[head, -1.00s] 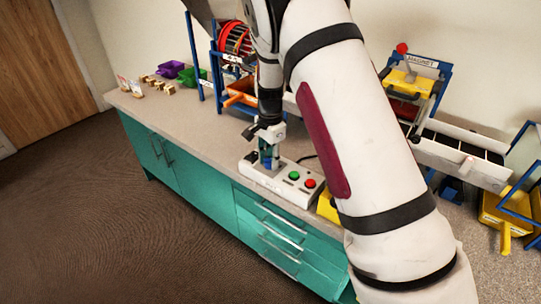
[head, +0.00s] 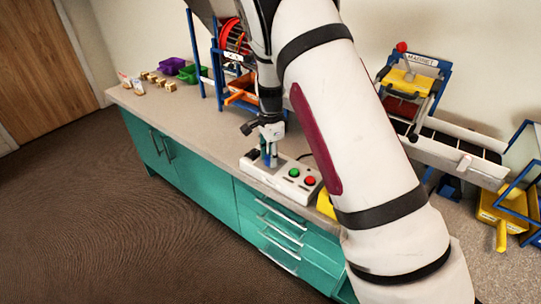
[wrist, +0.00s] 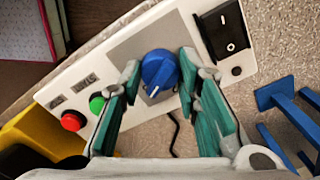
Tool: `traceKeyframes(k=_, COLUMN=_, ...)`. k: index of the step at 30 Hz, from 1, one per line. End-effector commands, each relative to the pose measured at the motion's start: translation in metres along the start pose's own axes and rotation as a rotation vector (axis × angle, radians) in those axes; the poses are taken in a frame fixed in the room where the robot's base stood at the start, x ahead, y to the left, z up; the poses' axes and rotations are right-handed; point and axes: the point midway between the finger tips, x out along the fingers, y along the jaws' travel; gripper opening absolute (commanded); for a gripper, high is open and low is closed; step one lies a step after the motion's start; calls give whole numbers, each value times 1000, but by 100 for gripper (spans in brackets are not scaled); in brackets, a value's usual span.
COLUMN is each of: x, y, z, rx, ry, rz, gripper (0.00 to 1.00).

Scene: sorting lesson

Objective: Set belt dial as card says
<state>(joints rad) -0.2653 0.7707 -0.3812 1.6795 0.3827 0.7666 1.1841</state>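The blue dial (wrist: 160,70) sits on a grey plate of the white control box (wrist: 215,85), and a white mark on it points towards the bottom of the wrist view. My gripper (wrist: 160,62) is open over it, one teal finger on each side. The fingertips are very close to the dial; I cannot tell whether they touch it. In the head view my gripper (head: 268,160) points down over the control box (head: 262,173), and its fingers largely hide the dial. No readable setting card shows; small cards (head: 130,83) stand at the counter's far left, too small to read.
The box also bears a green button (wrist: 97,104), a red button (wrist: 73,121) and a black rocker switch (wrist: 222,31). A blue stand (wrist: 290,110) is close by. A conveyor with a magnet sign (head: 422,60) stands to the right. Purple (head: 172,67) and green bins are at the left.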

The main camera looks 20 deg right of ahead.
Motion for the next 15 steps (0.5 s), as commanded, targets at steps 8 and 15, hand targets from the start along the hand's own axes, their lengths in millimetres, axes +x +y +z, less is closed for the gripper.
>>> traceKeyframes(k=8, x=0, y=-1, z=0, rx=1, ry=0, rz=-2, gripper=51)
traceKeyframes(k=15, x=-8, y=-1, z=0, rx=0, ry=0, rz=-3, gripper=51)
